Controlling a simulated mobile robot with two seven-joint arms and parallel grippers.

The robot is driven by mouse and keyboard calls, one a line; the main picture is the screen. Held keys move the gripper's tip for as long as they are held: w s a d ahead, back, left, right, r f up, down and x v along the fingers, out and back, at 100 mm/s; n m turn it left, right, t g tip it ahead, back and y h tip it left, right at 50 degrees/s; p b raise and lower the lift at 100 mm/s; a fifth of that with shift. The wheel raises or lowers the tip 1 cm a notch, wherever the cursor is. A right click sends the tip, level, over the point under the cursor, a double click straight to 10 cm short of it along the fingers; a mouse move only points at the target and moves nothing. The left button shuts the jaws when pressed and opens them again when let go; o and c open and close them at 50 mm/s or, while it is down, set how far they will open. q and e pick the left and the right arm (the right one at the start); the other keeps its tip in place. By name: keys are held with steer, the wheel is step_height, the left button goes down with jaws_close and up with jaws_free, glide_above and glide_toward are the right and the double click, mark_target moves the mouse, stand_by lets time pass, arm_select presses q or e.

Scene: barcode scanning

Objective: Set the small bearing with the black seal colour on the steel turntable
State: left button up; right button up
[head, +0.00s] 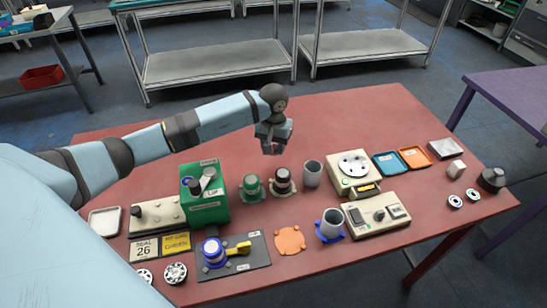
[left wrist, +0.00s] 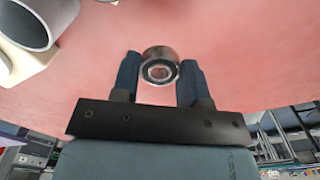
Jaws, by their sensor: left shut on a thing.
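A small bearing (left wrist: 160,66) with a steel ring and a dark seal is held between the two blue fingers of my left gripper (left wrist: 160,82) in the left wrist view. In the head view my left gripper (head: 271,150) is above the back middle of the red table, and the bearing is too small to make out there. A round pale steel disc, which looks like the turntable (head: 354,164), sits on a beige box to the right of the gripper, apart from it. My right gripper is not in view.
A grey cup (head: 312,174) stands between the gripper and the beige box. Green and dark knobbed pieces (head: 253,187) stand below the gripper. Blue (head: 385,164) and orange (head: 415,158) trays lie right of the box. Two loose bearings (head: 456,201) lie at the right. The table's back is clear.

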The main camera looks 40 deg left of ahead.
arm_select(q)
step_height(320, 180, up, 12)
steer(key=d+m, duration=0.3)
steer(key=d, duration=0.9)
arm_select(e)
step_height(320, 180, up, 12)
steer(key=p, duration=1.4)
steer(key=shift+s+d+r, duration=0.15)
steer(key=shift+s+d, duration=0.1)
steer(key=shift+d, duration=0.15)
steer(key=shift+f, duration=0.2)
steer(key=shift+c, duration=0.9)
arm_select(q)
steer(key=s+r, duration=0.9)
steer(key=s, duration=0.2)
steer(key=shift+d+r, duration=0.15)
steer(key=shift+d, duration=0.1)
